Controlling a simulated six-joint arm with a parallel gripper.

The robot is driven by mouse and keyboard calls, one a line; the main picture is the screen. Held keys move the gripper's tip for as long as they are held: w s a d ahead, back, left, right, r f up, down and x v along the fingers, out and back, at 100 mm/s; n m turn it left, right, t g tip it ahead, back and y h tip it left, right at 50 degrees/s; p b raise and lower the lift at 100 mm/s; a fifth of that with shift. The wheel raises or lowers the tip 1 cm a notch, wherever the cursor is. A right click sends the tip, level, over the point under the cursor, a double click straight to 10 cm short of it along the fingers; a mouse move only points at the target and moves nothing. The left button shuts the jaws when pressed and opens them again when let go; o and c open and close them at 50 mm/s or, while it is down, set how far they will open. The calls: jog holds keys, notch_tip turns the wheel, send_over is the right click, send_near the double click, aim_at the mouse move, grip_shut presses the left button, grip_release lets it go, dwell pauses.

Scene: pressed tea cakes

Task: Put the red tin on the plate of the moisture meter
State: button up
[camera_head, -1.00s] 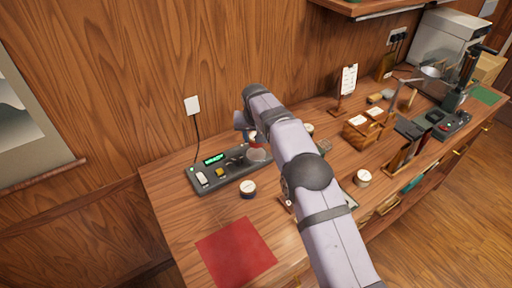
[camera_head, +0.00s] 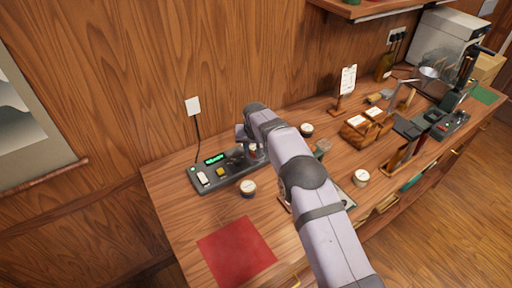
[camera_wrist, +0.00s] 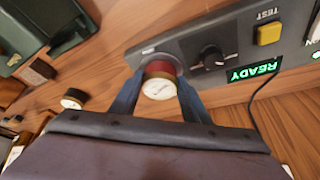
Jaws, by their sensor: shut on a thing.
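My gripper (camera_wrist: 160,92) is shut on the red tin (camera_wrist: 161,70), one blue finger on each side of it. The tin has a red side and a pale lid with print. In the wrist view it is at the plate end of the moisture meter (camera_wrist: 222,42); the plate is mostly hidden behind the tin. In the head view the meter (camera_head: 209,183) lies by the wall, and my gripper (camera_head: 254,153) is over its right end, with the tin (camera_head: 253,147) partly hidden by my arm. I cannot tell whether the tin touches the plate.
A dark tin with a pale lid (camera_head: 247,188) stands just in front of the meter. A red mat (camera_head: 236,250) lies bare at the front left. My arm crosses the bench.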

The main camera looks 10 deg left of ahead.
jog(key=shift+f, duration=0.15)
jog(key=o, duration=1.1)
jog(key=shift+r, duration=0.25)
jog(key=shift+r, duration=0.25)
jog(key=b+v, duration=0.4)
jog(key=v, duration=0.7)
jog(key=shift+s+d+r, duration=0.1)
jog(key=shift+r, duration=0.1)
